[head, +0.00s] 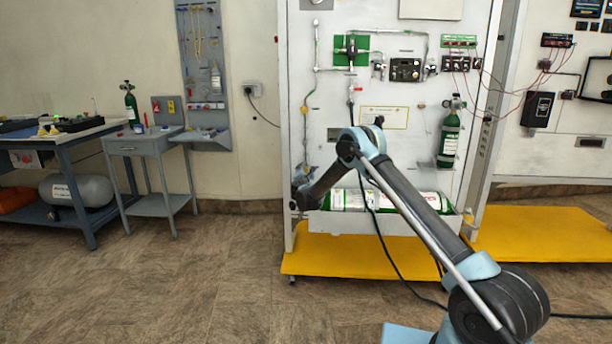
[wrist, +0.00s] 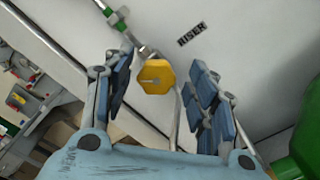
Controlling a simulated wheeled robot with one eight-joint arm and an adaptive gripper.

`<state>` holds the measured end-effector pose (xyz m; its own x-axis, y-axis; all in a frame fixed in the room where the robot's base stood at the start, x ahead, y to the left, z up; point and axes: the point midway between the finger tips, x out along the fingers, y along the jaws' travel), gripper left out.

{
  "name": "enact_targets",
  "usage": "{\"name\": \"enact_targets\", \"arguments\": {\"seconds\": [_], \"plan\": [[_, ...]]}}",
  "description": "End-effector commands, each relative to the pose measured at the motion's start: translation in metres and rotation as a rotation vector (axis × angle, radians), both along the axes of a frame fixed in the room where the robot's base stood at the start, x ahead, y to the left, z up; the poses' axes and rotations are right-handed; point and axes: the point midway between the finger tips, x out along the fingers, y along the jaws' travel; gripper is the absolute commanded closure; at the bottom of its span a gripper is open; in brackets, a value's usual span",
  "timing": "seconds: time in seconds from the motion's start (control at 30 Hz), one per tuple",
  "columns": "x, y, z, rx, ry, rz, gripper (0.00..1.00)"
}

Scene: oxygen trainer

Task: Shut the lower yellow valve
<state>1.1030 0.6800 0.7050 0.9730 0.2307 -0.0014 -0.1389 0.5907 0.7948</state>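A yellow faceted valve knob (wrist: 156,77) sits on a metal pipe fitting against the white panel in the wrist view. A green fitting leads up and left from it, and a "RISER" label (wrist: 192,34) is at its upper right. My gripper (wrist: 162,88) is open, with one finger pad left of the knob and the other to its right. Both pads show gaps from the knob; I cannot tell how far ahead of the fingertips it lies. In the head view my gripper (head: 303,194) is low at the panel's left edge, and I cannot make out the knob there.
A green cylinder (head: 345,199) lies in a tray at the panel's foot, right of my gripper. A smaller green cylinder (head: 449,138) hangs upright on the panel. A yellow platform (head: 345,257) is below. Workbenches stand at left; the floor between is clear.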

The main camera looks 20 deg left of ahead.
Motion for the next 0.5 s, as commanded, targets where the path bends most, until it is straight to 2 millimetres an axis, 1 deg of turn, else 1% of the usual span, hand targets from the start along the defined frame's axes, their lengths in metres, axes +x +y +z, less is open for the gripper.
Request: {"name": "enact_targets", "arguments": {"seconds": [0.17,0.27,0.37,0.5], "plan": [[-0.002,0.001,0.000,0.000,0.000,0.001,0.48],[-0.009,0.000,0.000,0.000,0.000,0.003,0.48],[-0.021,-0.003,0.000,0.000,0.000,0.002,0.48],[-0.047,-0.009,0.000,0.000,0.000,0.004,0.48]]}}
